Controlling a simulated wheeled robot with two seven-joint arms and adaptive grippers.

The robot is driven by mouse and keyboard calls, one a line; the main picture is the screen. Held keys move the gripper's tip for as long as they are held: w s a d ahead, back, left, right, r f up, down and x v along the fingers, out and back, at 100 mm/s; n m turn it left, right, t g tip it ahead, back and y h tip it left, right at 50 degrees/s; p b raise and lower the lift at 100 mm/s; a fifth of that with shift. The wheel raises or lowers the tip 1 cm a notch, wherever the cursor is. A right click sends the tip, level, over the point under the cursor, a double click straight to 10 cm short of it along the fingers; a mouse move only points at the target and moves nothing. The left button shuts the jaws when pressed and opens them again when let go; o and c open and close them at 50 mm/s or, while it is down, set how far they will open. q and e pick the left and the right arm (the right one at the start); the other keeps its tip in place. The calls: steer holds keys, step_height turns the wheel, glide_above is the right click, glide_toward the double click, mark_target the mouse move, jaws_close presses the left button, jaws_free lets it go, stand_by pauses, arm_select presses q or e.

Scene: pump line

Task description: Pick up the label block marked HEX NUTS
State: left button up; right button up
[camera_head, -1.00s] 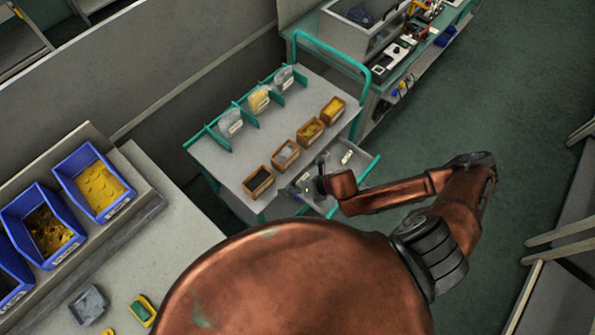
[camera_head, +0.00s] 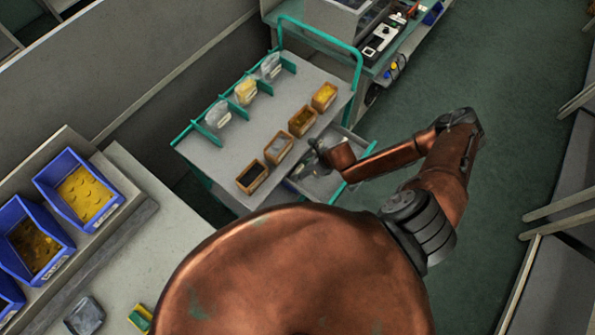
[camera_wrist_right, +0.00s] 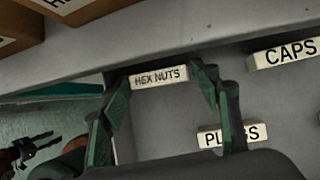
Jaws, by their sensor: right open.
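The HEX NUTS label block (camera_wrist_right: 160,77) is a small pale bar with dark letters, lying on a grey surface in the right wrist view. My right gripper (camera_wrist_right: 164,80) is open, with one green-padded finger at each end of the block. Small gaps seem to remain, and I cannot tell whether the fingers touch it. In the head view my right gripper (camera_head: 316,158) is over the cart's open drawer (camera_head: 347,143), and the block cannot be made out there. A dark pronged shape low left in the wrist view may be my left gripper; its state is unclear.
The CAPS block (camera_wrist_right: 284,54) lies to the right, and the PLUGS block (camera_wrist_right: 229,135) is partly covered by my right finger. Wooden bins, one of them dark-filled (camera_head: 252,178), stand on the cart top (camera_head: 215,150) beside the drawer. Blue bins (camera_head: 80,192) are at left.

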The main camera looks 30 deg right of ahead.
steer(key=shift+w+f, duration=0.1)
arm_select(q)
steer(key=shift+s, duration=0.35)
arm_select(e)
steer(key=c, duration=0.6)
